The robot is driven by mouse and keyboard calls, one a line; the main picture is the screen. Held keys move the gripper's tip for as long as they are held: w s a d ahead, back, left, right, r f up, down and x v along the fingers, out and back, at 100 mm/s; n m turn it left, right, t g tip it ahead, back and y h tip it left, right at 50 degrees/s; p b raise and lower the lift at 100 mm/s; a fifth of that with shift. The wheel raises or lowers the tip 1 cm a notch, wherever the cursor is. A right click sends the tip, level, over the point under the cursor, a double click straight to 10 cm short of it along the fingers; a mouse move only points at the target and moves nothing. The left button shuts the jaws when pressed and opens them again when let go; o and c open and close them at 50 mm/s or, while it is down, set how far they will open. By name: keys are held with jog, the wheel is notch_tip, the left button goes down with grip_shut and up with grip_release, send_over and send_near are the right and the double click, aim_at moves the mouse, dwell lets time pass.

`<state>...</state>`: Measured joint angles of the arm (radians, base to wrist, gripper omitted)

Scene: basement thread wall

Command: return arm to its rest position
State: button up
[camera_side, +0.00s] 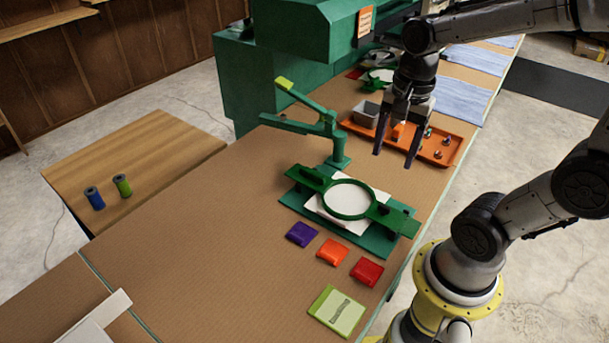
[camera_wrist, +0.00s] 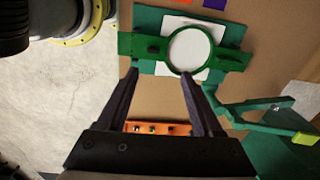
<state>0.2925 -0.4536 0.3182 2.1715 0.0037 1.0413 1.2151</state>
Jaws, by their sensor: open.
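My gripper (camera_side: 396,152) hangs in the air at the back right of the bench, in front of the orange tray (camera_side: 455,147) in the side view. Its two dark fingers are apart, with nothing seen between them. In the wrist view my gripper (camera_wrist: 163,80) also shows open fingers, pointing towards the green hoop frame (camera_wrist: 151,45). The green hoop frame (camera_side: 384,213) lies on the bench with white cloth (camera_side: 362,191) under its ring. My arm reaches in from the upper right in the side view.
Purple (camera_side: 301,234), orange (camera_side: 332,252) and red (camera_side: 367,271) pieces and a lime packet (camera_side: 337,311) lie at the front. Two spools (camera_side: 95,198) stand on a side table. The bench's front left is largely clear.

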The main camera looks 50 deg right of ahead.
jog(key=s+a+r+n+t, duration=0.3)
jog(key=a+n, duration=0.3)
jog(key=n, duration=1.1)
jog(key=shift+s+r+t, duration=0.35)
jog(key=shift+r+t, duration=0.3)
jog(key=shift+t, duration=0.25)
